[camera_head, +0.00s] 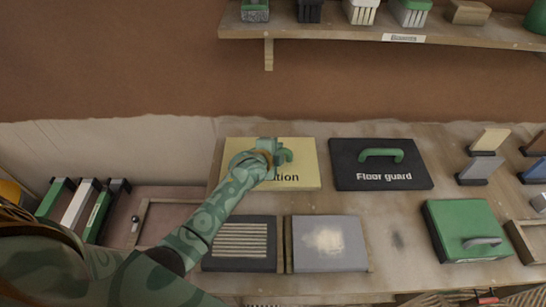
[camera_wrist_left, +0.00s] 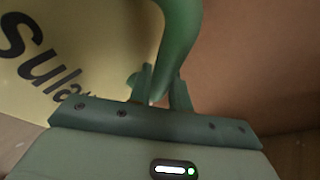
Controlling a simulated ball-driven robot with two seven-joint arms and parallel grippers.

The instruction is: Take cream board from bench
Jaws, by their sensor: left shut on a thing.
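The cream board (camera_head: 300,157) is at the back left of the bench (camera_head: 395,262), beside the black board. Its dark lettering is partly covered by my arm, leaving "tion" in view. A green handle (camera_head: 285,156) is on its face. My left gripper (camera_head: 272,150) is shut on this handle. In the left wrist view, the gripper's fingers (camera_wrist_left: 160,85) close around the base of the curved green handle (camera_wrist_left: 180,35), with the cream board (camera_wrist_left: 100,30) and its letters "Sula" behind. I cannot tell whether the board touches the bench. My right gripper is not in view.
A black "Floor guard" board (camera_head: 345,180) with a green handle lies right of the cream board. Nearer are a slatted panel (camera_head: 240,243), a grey panel (camera_head: 328,257) and a green case (camera_head: 462,222). A wall shelf (camera_head: 345,33) holds brushes above the bench.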

